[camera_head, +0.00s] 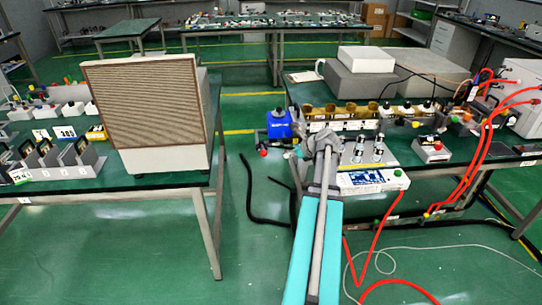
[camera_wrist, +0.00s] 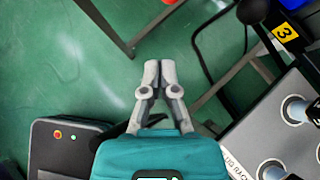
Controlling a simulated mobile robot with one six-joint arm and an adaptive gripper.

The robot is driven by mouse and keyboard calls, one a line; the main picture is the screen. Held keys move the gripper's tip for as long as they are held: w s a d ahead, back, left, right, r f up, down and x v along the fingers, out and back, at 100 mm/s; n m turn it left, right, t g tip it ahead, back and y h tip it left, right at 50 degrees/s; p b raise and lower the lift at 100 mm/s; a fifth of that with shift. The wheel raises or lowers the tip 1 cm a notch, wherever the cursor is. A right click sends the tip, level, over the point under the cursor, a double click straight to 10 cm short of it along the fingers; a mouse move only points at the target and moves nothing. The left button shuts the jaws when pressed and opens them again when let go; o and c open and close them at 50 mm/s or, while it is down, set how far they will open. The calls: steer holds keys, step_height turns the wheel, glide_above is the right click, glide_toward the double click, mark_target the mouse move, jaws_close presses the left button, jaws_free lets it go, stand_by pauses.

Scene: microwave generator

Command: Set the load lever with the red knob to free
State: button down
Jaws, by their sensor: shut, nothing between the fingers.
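A red knob (camera_head: 263,152) shows in the head view at the lower left of a blue unit (camera_head: 279,125), on the left front corner of the right bench. I cannot make out the lever's arm or its marked positions. My gripper (camera_head: 291,154) is just below and right of the blue unit in the head view, small and partly hidden by my wrist. In the wrist view my gripper (camera_wrist: 160,70) is shut and empty, its fingertips together over the green floor.
A white box with another red knob (camera_head: 433,150) stands on the right bench (camera_head: 470,150). A black cable (camera_head: 252,205) hangs in the aisle; red cables hang at right.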

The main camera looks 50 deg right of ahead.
mark_target(263, 156)
steer(key=shift+w+a+f+b, duration=0.25)
steer(key=shift+w+f+b, duration=0.65)
steer(key=shift+w, duration=1.05)
steer(key=shift+w+a+f+b, duration=0.2)
steer(key=shift+w+f+b, duration=0.7)
steer(key=shift+w, duration=1.05)
steer(key=shift+w+a+f+b, duration=0.25)
steer(key=shift+w+f+b, duration=0.65)
steer(key=shift+w, duration=1.05)
steer(key=shift+s+a, duration=0.1)
